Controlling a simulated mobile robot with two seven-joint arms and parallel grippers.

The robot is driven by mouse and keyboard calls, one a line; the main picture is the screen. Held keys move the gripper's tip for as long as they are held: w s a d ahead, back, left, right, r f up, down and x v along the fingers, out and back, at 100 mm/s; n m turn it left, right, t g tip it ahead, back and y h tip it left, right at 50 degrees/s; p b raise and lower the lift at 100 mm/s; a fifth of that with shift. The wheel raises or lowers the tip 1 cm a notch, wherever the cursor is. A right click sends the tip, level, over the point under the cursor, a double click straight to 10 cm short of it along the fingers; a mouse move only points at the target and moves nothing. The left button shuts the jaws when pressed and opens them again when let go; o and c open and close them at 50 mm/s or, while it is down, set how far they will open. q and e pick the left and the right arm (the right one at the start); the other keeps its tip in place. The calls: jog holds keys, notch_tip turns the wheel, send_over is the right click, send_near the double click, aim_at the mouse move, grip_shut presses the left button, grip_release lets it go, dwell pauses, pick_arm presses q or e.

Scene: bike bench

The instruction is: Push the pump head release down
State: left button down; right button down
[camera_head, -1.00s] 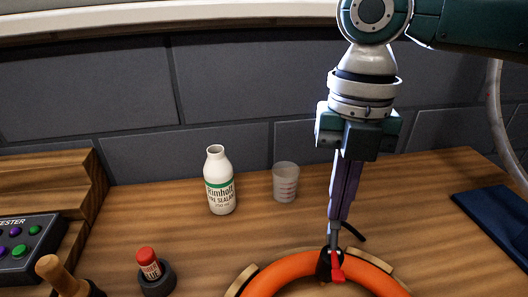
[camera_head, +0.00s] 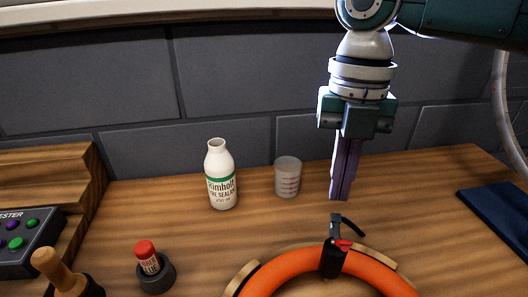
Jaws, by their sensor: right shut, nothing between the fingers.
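The black pump head (camera_head: 333,258) sits on the orange ring (camera_head: 285,275) at the bottom of the view. Its small red release lever (camera_head: 343,244) shows short near the top of the head, pointing right. A dark hooked hose or arm (camera_head: 348,224) rises from the head and bends to the right. My right gripper (camera_head: 341,198) hangs straight above the pump head, fingers pointing down. It is shut and empty, with a clear gap between its fingertips and the head. My left gripper is not in view.
A white sealant bottle (camera_head: 221,182) and a clear measuring cup (camera_head: 287,178) stand behind the ring. A red-capped glue stick (camera_head: 148,259) in a black holder, a wooden handle (camera_head: 52,270) and a tester box (camera_head: 22,240) are at left. A dark blue mat (camera_head: 500,215) lies right.

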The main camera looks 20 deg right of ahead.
notch_tip(320, 180, up, 10)
jog(key=shift+w+d, duration=0.25)
jog(key=shift+w, duration=0.2)
jog(key=shift+f, duration=0.15)
